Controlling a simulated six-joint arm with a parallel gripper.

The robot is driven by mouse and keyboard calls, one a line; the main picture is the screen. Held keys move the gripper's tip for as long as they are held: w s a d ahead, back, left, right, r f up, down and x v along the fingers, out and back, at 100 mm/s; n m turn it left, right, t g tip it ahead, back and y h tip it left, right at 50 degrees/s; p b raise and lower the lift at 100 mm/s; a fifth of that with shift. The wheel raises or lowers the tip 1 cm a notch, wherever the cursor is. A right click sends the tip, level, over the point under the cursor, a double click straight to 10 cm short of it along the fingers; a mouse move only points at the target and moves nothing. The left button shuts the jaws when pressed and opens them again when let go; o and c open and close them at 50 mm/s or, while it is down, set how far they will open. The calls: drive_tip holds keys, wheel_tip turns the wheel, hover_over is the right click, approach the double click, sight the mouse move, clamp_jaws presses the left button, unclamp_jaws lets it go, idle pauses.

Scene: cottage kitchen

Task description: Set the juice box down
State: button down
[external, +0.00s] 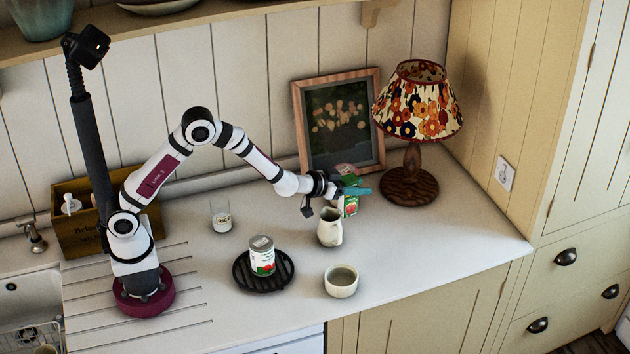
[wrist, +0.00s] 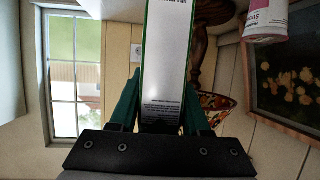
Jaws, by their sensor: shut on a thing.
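The juice box (external: 351,205) is green with red fruit on it in the external view, partly hidden by my gripper and a cream jug. In the wrist view the juice box (wrist: 166,60) shows a white side with green edges between my fingers. My gripper (external: 358,190) is shut on it, with a teal finger on the near side. The box is over the back of the counter, in front of the framed picture and left of the lamp. I cannot tell whether its bottom touches the counter.
The cream jug (external: 330,227) stands close in front of my gripper. The lamp (external: 410,175) is to the right and the framed picture (external: 312,135) is behind. A can (external: 262,262) on a black trivet (external: 243,279), a bowl (external: 341,289) and a glass (external: 220,222) stand nearer. The right counter is clear.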

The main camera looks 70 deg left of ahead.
drive_tip(key=w+d+f+m+h, duration=0.1)
drive_tip(key=d+m+h, duration=0.1)
drive_tip(key=d, duration=1.9)
drive_tip(key=shift+w+a+f, duration=1.3)
drive_tip(key=shift+a+f, duration=0.1)
drive_tip(key=shift+f, duration=0.5)
drive_tip(key=shift+w+a+f, duration=1.3)
drive_tip(key=shift+a+f, duration=0.15)
drive_tip(key=shift+f, duration=0.45)
drive_tip(key=shift+w+a+f, duration=1.3)
drive_tip(key=shift+a+f, duration=0.1)
drive_tip(key=shift+f, duration=0.5)
drive_tip(key=shift+c, duration=1.8)
unclamp_jaws()
drive_tip(key=shift+r, duration=0.1)
